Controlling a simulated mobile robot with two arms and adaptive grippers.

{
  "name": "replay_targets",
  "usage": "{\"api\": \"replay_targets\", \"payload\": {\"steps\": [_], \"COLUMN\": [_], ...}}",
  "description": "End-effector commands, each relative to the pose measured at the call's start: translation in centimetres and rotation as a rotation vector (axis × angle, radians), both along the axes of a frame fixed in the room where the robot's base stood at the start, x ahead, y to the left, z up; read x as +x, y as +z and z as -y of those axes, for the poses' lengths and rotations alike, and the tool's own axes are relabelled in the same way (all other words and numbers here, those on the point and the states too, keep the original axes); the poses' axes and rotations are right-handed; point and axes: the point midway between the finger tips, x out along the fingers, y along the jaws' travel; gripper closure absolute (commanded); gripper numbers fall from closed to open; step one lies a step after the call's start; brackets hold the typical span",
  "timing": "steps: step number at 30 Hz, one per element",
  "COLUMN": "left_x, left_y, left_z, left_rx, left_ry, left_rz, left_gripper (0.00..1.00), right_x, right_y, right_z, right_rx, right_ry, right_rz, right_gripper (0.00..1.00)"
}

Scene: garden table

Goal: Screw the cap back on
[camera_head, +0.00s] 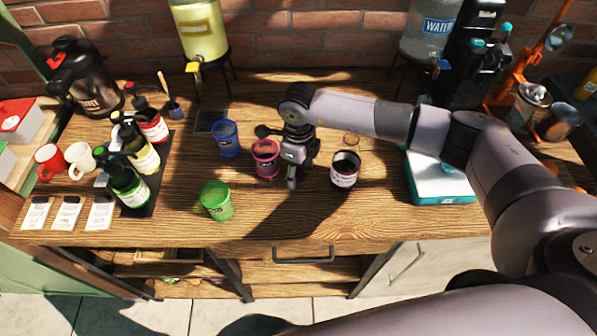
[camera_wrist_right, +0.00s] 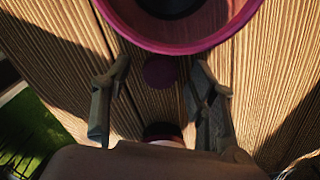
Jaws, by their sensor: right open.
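A jar with a dark top and a white label (camera_head: 345,172) stands upright on the wooden table, right of my right gripper (camera_head: 291,178). In the wrist view my right gripper (camera_wrist_right: 158,98) has its two fingers spread, with nothing held. A small flat purple disc, possibly the cap (camera_wrist_right: 160,72), shows between and just beyond the fingertips. In the head view the gripper mostly hides it. A dark red rounded thing (camera_wrist_right: 162,131) shows lower between the fingers, partly hidden; it may be the jar. A pink cup (camera_head: 265,160) stands close left of the gripper. My left gripper is out of view.
A blue cup (camera_head: 226,139) and a green cup (camera_head: 217,201) stand further left. Several bottles (camera_head: 140,150) stand on a dark mat at the left. A teal-sided box (camera_head: 441,188) is at the right. The table front between the green cup and box is clear.

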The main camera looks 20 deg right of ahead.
Motion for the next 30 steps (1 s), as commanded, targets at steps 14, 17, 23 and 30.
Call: {"api": "replay_targets", "payload": {"steps": [14, 17, 23, 30], "left_x": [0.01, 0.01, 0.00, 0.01], "left_y": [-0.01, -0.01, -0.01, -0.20], "left_z": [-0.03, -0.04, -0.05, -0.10], "left_rx": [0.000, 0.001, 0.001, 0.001], "left_ry": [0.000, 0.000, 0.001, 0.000], "left_rz": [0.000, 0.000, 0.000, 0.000], "left_gripper": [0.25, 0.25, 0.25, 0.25], "right_x": [0.01, 0.01, 0.01, 0.08], "right_y": [0.07, 0.07, 0.07, 0.47], "right_z": [0.00, 0.00, 0.00, -0.02], "right_rx": [0.000, 0.000, 0.000, 0.001], "right_ry": [0.000, 0.000, 0.000, -0.001], "right_rz": [0.000, 0.000, 0.000, 0.001], "right_gripper": [0.70, 0.77, 0.80, 0.80]}}
